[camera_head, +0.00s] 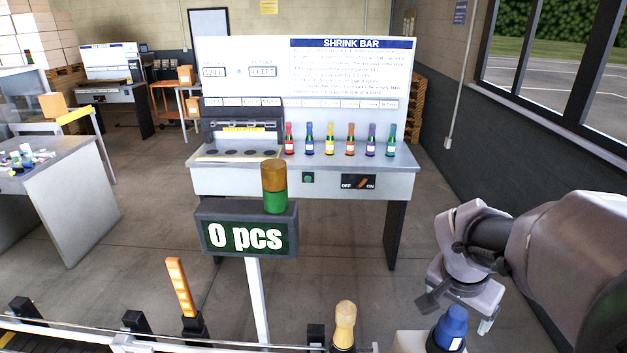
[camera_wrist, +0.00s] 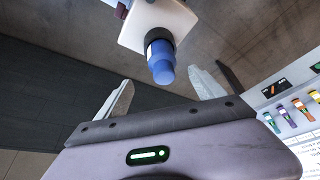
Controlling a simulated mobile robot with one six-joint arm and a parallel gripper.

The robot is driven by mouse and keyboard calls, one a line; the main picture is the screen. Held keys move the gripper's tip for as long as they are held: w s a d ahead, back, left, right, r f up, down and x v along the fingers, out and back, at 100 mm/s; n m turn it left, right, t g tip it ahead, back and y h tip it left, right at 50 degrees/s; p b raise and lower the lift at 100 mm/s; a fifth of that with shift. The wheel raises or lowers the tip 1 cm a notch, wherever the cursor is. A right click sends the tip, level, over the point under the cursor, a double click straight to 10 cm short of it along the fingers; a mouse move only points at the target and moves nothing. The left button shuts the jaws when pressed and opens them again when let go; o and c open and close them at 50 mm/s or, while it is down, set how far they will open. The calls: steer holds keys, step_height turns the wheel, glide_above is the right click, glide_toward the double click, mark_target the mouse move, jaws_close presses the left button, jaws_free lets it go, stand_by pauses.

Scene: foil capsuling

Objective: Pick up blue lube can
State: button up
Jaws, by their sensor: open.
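The blue lube can (camera_head: 452,327) stands at the lower right of the head view, with a dark band and white label below its blue top. In the wrist view the blue can (camera_wrist: 161,62) rests on a white block and its rounded tip points toward my gripper. My gripper (camera_head: 458,312) is open and empty, just above and behind the can in the head view. In the wrist view its two fingers lie left and right of the can's tip, with visible gaps. How far the fingers are from the can in depth is unclear.
A yellow-topped bottle (camera_head: 344,325) stands left of the can, near the front rail. The counter sign (camera_head: 246,236) reads 0 pcs and carries an orange-green lamp. Behind is the shrink bar bench (camera_head: 340,182) with several coloured bottles.

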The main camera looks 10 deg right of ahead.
mark_target(453, 325)
steer(key=x, duration=0.3)
steer(key=b+x, duration=0.1)
steer(key=x, duration=0.6)
steer(key=shift+w+f, duration=0.3)
steer(key=shift+w, duration=0.05)
steer(key=shift+s+r, duration=0.1)
steer(key=shift+c, duration=0.9)
steer(key=c, duration=1.4)
